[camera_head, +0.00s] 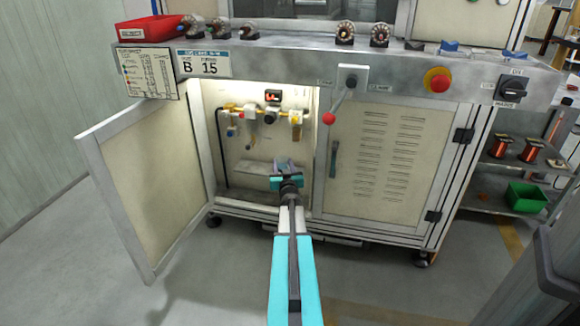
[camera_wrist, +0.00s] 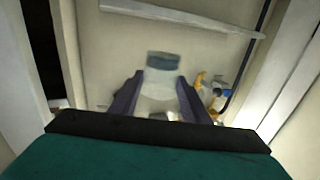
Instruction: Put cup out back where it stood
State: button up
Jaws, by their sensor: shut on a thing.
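My gripper (camera_head: 286,166) reaches into the open left bay of the cabinet, low in front of its back wall. In the wrist view its two dark fingers (camera_wrist: 160,98) are shut on a pale, see-through cup (camera_wrist: 160,84) with a blue-grey band at its far end. The cup is held between the fingers, and its near part is partly hidden. In the head view I cannot make out the cup apart from the gripper. A row of air fittings (camera_head: 268,116) with yellow and dark parts sits on the back wall above the gripper.
The left door (camera_head: 146,180) stands wide open. The right door (camera_head: 378,160) is shut. A pale ledge (camera_head: 255,178) lies low in the bay. A lever with a red knob (camera_head: 329,118) hangs at the bay's upper right. The bay's frame closely borders the arm's right side.

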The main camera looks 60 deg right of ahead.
jog(key=shift+w+d+f+b, duration=0.1)
jog(key=shift+d+b, duration=0.05)
jog(key=shift+d, duration=0.75)
jog(key=shift+w+d+f+b, duration=0.1)
jog(key=shift+w+d+b, duration=0.05)
jog(key=shift+d, duration=0.8)
jog(key=shift+w+d+f+b, duration=0.1)
jog(key=shift+d+b, duration=0.05)
jog(key=shift+d, duration=0.75)
jog(key=shift+f+b, duration=1.1)
jog(key=shift+f, duration=0.6)
jog(key=shift+f, duration=0.15)
jog(key=o, duration=1.1)
